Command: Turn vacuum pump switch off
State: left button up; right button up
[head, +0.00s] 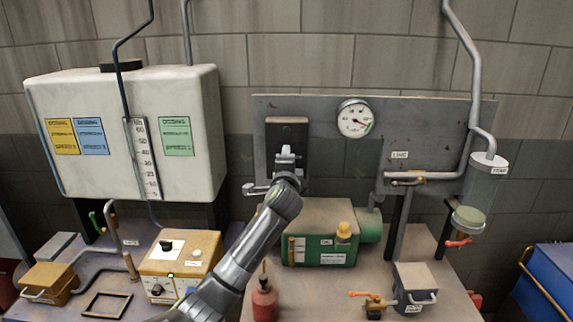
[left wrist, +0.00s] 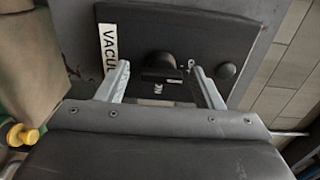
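The vacuum pump switch is a black knob (left wrist: 157,66) on a dark panel (left wrist: 205,20) with a partly cut-off white label reading "VACU" (left wrist: 107,48). In the head view the dark switch box (head: 287,129) is on the grey backboard, its lower part hidden by my gripper. My left gripper (head: 286,153) is in front of it. In the left wrist view, its two fingers (left wrist: 160,70) are spread on either side of the knob, with visible gaps. I cannot tell how far the fingertips are from the panel. My right gripper is not in view.
A round gauge (head: 354,118) is right of the switch box. Below stand a green pump (head: 312,218) with a yellow cap (head: 344,230) and a red bottle (head: 264,298). A white tank (head: 90,140) and yellow control box (head: 180,262) are left. A glass trap (head: 478,190) hangs right.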

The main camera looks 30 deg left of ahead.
pick_arm(q)
jog(key=b+v, duration=0.4)
jog(key=v, duration=1.3)
jog(key=shift+s+b, duration=0.25)
jog(key=shift+b, duration=0.15)
jog(key=shift+f, duration=0.1)
